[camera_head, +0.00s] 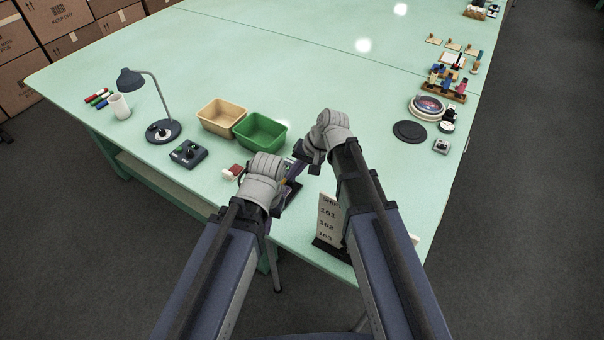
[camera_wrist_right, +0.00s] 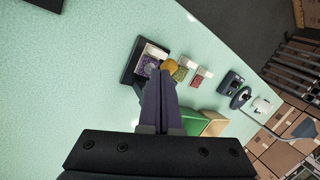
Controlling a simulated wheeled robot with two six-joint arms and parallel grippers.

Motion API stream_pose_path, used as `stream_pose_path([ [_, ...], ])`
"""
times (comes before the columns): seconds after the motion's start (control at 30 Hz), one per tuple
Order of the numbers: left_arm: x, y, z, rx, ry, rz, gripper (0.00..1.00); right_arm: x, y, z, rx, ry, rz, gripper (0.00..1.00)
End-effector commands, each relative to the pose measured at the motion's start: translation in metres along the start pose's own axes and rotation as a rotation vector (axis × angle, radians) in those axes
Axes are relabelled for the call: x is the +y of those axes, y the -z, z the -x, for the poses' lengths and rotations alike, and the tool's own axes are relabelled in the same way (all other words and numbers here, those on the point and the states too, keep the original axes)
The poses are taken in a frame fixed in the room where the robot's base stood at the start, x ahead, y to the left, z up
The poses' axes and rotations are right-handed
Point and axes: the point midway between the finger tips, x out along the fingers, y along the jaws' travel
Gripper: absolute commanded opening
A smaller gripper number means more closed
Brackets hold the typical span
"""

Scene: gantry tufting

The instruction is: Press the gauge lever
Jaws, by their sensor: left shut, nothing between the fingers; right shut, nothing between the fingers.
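I cannot make out a gauge lever for certain. A small dark control box with a black knob (camera_head: 187,152) stands on the table left of both grippers. My right gripper (camera_head: 296,174) is shut and empty, its dark purple fingers reaching down-left over a dark tray. In the right wrist view its closed fingertips (camera_wrist_right: 166,77) are close to a gold round piece (camera_wrist_right: 169,65) by the tray (camera_wrist_right: 130,66); whether they touch is unclear. My left gripper (camera_head: 262,182) is shut and low over the front edge area; its fingertips are mostly hidden by its own wrist.
A tan bin (camera_head: 220,115) and a green bin (camera_head: 262,132) stand behind the grippers. A desk lamp (camera_head: 163,130) and white cup (camera_head: 119,106) are at left. A number sign (camera_head: 328,220) stands near my right arm. The table's middle back is clear.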

Motion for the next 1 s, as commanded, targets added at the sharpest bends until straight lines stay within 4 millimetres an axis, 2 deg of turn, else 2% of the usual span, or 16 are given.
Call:
stream_pose_path([
  [0.13,0.001,0.0,-0.007,0.0,0.0,0.0,0.0,-0.004,0.0,-0.01,0.0,0.0,0.0,0.0],
  [0.67,0.001,0.001,-0.008,0.0,0.0,0.0,0.0,-0.005,-0.002,-0.012,0.01,-0.005,0.006,0.0],
  [1.0,0.002,0.001,-0.018,0.0,0.0,0.0,0.0,-0.003,-0.018,-0.026,0.158,-0.08,0.084,0.0],
])
